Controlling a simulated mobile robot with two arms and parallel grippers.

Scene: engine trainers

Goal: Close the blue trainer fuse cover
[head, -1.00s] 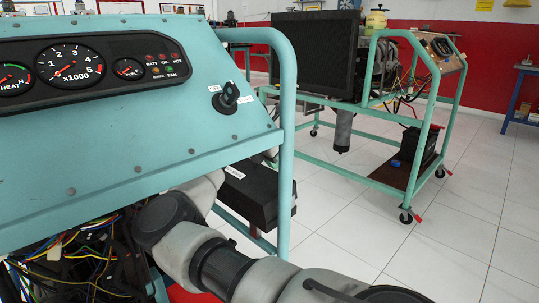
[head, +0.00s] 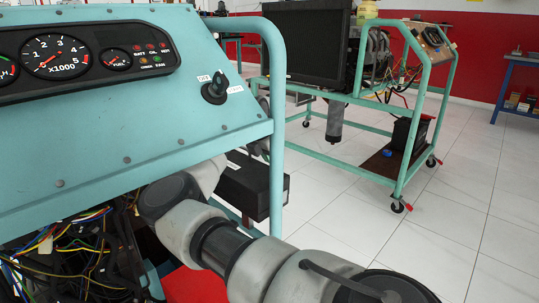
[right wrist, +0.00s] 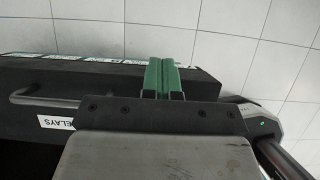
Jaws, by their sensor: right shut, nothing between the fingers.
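The blue trainer (head: 110,125) fills the left of the head view, with its gauge panel above and open wiring below. A black box (head: 245,186) hangs at its right side behind the frame post; I cannot tell there whether its cover is open. In the right wrist view a dark box part (right wrist: 40,85) bears a RELAYS label, a thin handle and a strip of printed labels along its far edge. My right gripper (right wrist: 171,75) is shut and empty, its green fingers over or beside this dark part; contact is unclear. My right gripper is hidden in the head view. My left gripper is out of view.
The teal frame post (head: 277,130) stands close to my right arm. A second trainer (head: 400,100) on casters stands behind to the right. The tiled floor (head: 450,235) at right is clear. A blue bench (head: 520,85) is by the red wall.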

